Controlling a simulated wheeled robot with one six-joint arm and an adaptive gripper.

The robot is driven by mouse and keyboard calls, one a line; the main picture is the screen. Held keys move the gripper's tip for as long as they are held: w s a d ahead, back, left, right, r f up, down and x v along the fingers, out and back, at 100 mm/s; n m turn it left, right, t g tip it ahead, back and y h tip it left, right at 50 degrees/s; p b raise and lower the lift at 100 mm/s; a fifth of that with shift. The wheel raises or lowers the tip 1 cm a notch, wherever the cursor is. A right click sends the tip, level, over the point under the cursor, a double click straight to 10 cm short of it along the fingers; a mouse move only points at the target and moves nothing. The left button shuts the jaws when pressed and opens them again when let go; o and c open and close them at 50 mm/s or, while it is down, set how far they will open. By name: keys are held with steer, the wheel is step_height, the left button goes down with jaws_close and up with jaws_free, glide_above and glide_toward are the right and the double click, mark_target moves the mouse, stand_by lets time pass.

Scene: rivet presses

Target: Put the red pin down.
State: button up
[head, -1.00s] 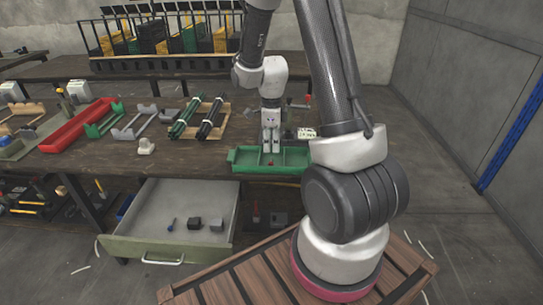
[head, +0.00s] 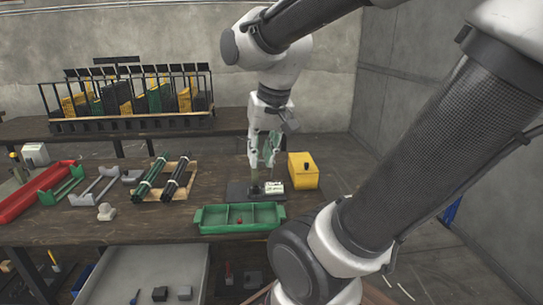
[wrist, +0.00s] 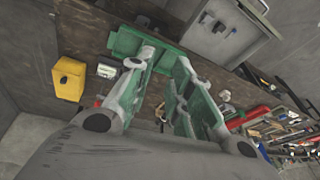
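The tray also shows in the wrist view (wrist: 124,43), where I cannot make out the pin. My gripper (head: 262,165) is above and behind the tray, near a dark base plate with a white-labelled part (head: 275,187). In the wrist view my gripper's two fingers (wrist: 172,62) are spread apart, with nothing seen held between them. The gripper does not touch the pin.
A yellow box (head: 303,171) stands at the right of the table, close to the gripper. Black rods on a wooden holder (head: 177,178) and a small white block (head: 105,212) are to the left. An open drawer (head: 140,272) juts out below the table.

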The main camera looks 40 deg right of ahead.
steer(key=s+n, duration=0.3)
steer(key=s+r+n, duration=0.1)
steer(key=shift+s+a+n+t, duration=0.2)
steer(key=shift+s+n+t, duration=0.05)
steer(key=shift+n+t, duration=0.05)
stand_by(1.0)
